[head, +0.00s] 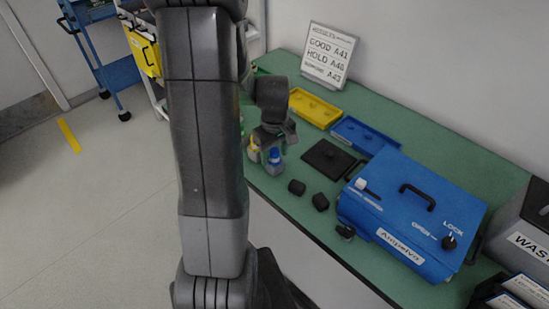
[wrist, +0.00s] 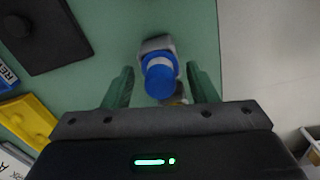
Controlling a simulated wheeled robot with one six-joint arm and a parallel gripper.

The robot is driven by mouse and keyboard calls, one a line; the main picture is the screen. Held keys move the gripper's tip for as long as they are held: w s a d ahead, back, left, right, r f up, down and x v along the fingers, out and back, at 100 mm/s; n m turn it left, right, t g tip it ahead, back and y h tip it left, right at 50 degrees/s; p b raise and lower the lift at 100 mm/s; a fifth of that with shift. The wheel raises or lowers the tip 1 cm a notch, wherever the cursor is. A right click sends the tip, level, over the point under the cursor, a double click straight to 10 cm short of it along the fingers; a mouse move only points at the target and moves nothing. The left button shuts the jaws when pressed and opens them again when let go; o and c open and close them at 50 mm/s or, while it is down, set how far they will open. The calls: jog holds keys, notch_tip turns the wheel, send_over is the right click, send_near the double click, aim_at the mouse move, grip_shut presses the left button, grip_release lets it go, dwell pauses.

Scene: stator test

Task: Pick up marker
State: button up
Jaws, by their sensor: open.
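A blue-capped marker (head: 274,156) stands upright near the table's front edge in the head view. In the wrist view its round blue cap (wrist: 160,80) shows from above, with a pale grey part behind it. My gripper (head: 274,139) is directly above it, pointing down. In the wrist view the green fingers of my gripper (wrist: 159,72) are spread apart, one on each side of the cap, with visible gaps. A small yellowish object (head: 253,146) stands just left of the marker, partly hidden by the gripper.
A yellow tray (head: 313,107), a blue tray (head: 362,137) and a black plate (head: 327,156) lie behind and right on the green table. Small black blocks (head: 297,187) sit nearer the front. A blue box (head: 422,207) with a handle stands at right.

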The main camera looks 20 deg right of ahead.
jog(key=c, duration=0.8)
jog(key=shift+r, duration=0.1)
jog(key=shift+c, duration=0.2)
